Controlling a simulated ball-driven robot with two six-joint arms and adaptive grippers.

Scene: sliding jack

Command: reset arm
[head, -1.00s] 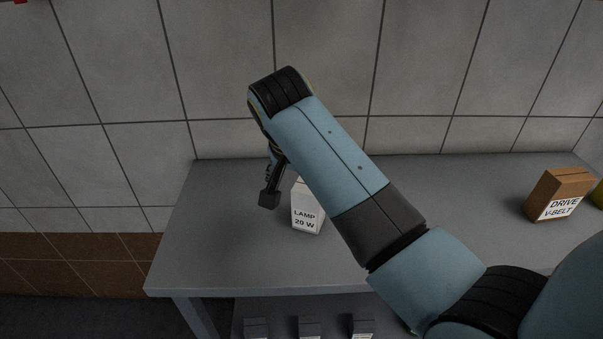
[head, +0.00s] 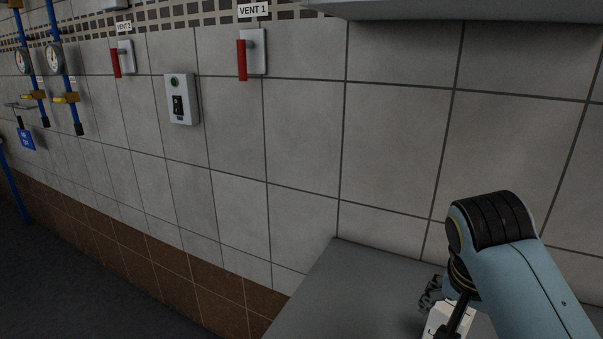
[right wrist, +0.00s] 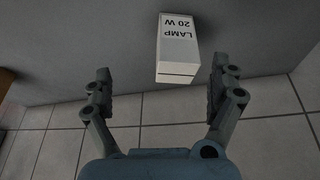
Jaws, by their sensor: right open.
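My right arm comes in from the right in the head view. Its gripper (head: 445,304) is at the counter, close to the white lamp box (head: 438,322), which shows only in part at the lower edge. In the right wrist view the gripper (right wrist: 160,72) is open, with its fingers well apart. The white box marked LAMP 20 W (right wrist: 180,40) shows upside down, between and ahead of the fingers. Neither finger appears to touch it in that view. My left gripper is not in view.
The grey counter (head: 335,290) ends at its left edge, with open floor beyond. On the tiled wall are a grey control box (head: 182,99), red-handled vent switches (head: 242,60) and blue pipes with gauges (head: 54,60). A grey shelf (head: 470,8) overhangs at the top right.

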